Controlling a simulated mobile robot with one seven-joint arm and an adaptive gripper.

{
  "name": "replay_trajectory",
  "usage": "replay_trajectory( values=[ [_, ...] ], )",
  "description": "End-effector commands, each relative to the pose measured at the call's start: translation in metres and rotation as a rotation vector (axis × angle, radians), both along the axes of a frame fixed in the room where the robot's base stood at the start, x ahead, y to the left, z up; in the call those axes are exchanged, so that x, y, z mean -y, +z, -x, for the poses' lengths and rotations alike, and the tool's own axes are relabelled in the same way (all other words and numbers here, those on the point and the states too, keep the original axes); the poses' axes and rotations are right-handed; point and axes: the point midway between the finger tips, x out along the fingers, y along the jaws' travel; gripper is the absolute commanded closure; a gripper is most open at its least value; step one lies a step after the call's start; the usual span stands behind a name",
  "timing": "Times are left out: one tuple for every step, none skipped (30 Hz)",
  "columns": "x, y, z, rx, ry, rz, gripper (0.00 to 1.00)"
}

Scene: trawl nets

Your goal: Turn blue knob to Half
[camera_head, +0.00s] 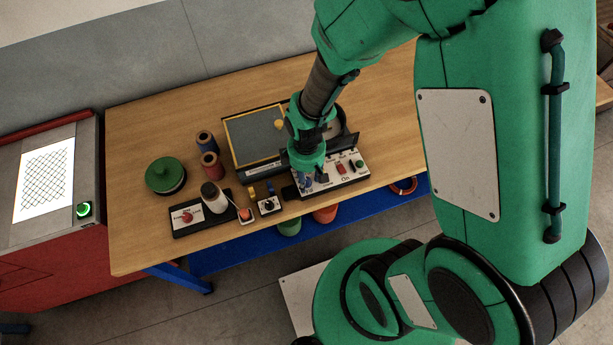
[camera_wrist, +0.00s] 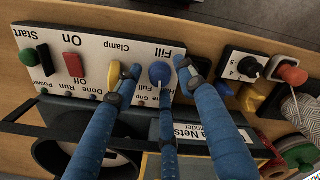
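The blue knob (camera_wrist: 160,73) sits on the white control panel (camera_wrist: 94,47), under the word "Fill", in the upside-down wrist view. My gripper (camera_wrist: 160,86) has blue fingers, spread apart around the knob, two beside it and one below it in the picture. Contact cannot be told. The word "Full" shows near the knob, but its pointer and setting are not clear. A yellow knob (camera_wrist: 114,75) under "Clamp" is partly hidden by the left finger. In the head view my gripper (camera_head: 307,178) reaches down to the left end of the panel (camera_head: 345,177).
The panel also has a red switch (camera_wrist: 74,64) and green switch (camera_wrist: 45,59). A framed tray (camera_head: 236,150) lies behind.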

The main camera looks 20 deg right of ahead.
Motion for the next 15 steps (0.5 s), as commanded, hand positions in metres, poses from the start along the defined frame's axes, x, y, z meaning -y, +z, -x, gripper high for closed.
replay_trajectory(
  values=[
    [0.0, 0.0, 0.0, 0.0, 0.0, 0.0, 0.6],
    [0.0001, 0.0, -0.0001, 0.0, -0.001, 0.0, 0.6],
    [0.0, -0.0001, 0.0, 0.0, -0.003, 0.0, 0.6],
    [0.0, -0.0001, 0.0, 0.0, -0.005, 0.0, 0.6],
    [0.0001, -0.0001, -0.0001, 0.0, -0.008, 0.0, 0.6],
    [0.0, -0.0002, 0.0, 0.0, -0.014, 0.0, 0.6],
    [0.0, -0.0002, 0.0, 0.0, -0.02, 0.0, 0.6],
    [0.0001, -0.0002, -0.0001, 0.0, -0.026, 0.0, 0.6],
    [0.0, -0.0003, 0.0, 0.0, -0.036, 0.0, 0.6],
    [0.0001, -0.0004, -0.0001, 0.0, -0.046, 0.0, 0.6],
    [0.0001, -0.0004, -0.0001, 0.0, -0.058, 0.0, 0.6],
    [0.0001, -0.0005, -0.0001, 0.0, -0.074, 0.0, 0.6],
    [0.0001, -0.0005, -0.0001, 0.0, -0.089, 0.0, 0.6],
    [0.0001, -0.0006, -0.0001, 0.0, -0.104, 0.0, 0.6],
    [0.0, -0.0006, -0.0002, 0.0, -0.127, 0.0, 0.6]
  ],
)
